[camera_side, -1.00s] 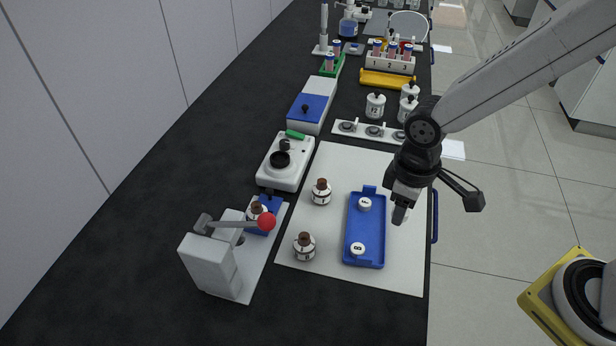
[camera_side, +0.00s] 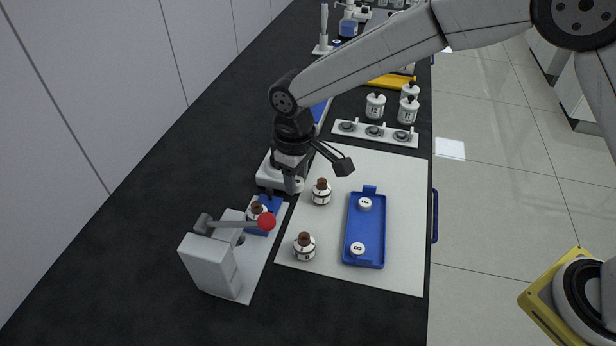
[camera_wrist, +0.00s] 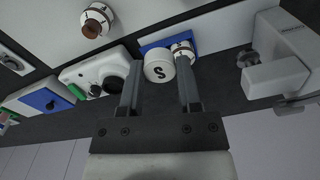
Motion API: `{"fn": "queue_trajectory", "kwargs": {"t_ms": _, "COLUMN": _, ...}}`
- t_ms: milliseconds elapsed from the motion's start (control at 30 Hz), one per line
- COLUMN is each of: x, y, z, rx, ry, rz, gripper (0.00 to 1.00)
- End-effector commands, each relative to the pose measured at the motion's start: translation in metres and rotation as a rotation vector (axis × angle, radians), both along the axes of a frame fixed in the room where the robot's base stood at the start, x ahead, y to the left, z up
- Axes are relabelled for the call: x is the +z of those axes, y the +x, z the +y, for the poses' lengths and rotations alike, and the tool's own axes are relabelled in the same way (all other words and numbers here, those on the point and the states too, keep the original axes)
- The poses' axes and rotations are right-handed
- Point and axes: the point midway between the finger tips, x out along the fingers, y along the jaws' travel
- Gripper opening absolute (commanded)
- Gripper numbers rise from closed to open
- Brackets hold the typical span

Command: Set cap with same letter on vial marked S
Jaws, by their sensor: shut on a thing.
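My gripper (camera_side: 290,180) is shut on a white cap marked S (camera_wrist: 158,68), which shows between the fingers in the wrist view. The cap is hidden in the side view. A white vial with a brown neck (camera_side: 257,209) stands in the blue holder (camera_side: 270,203) of the lever device; it also shows just beyond the cap in the wrist view (camera_wrist: 182,46). Its letter cannot be read. My gripper is above and behind this vial, apart from it in the side view. Two other brown-necked vials (camera_side: 321,193) (camera_side: 304,247) stand on the white mat.
The blue tray (camera_side: 365,228) holds two other caps (camera_side: 364,204) (camera_side: 357,249). The lever device (camera_side: 212,263) has a red-knobbed arm (camera_side: 266,221) reaching close beside the holder vial. A white hotplate-like device (camera_side: 270,170) stands beneath and behind my gripper.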

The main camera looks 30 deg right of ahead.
Motion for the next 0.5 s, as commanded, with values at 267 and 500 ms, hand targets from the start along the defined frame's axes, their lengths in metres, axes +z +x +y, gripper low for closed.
{"fn": "queue_trajectory", "kwargs": {"t_ms": 267, "x": -0.008, "y": 0.029, "z": 0.035, "rx": 0.005, "ry": 0.000, "rz": -0.001, "gripper": 0.00}}
{"fn": "queue_trajectory", "kwargs": {"t_ms": 500, "x": -0.014, "y": 0.045, "z": 0.058, "rx": 0.005, "ry": 0.000, "rz": -0.001, "gripper": 0.00}}
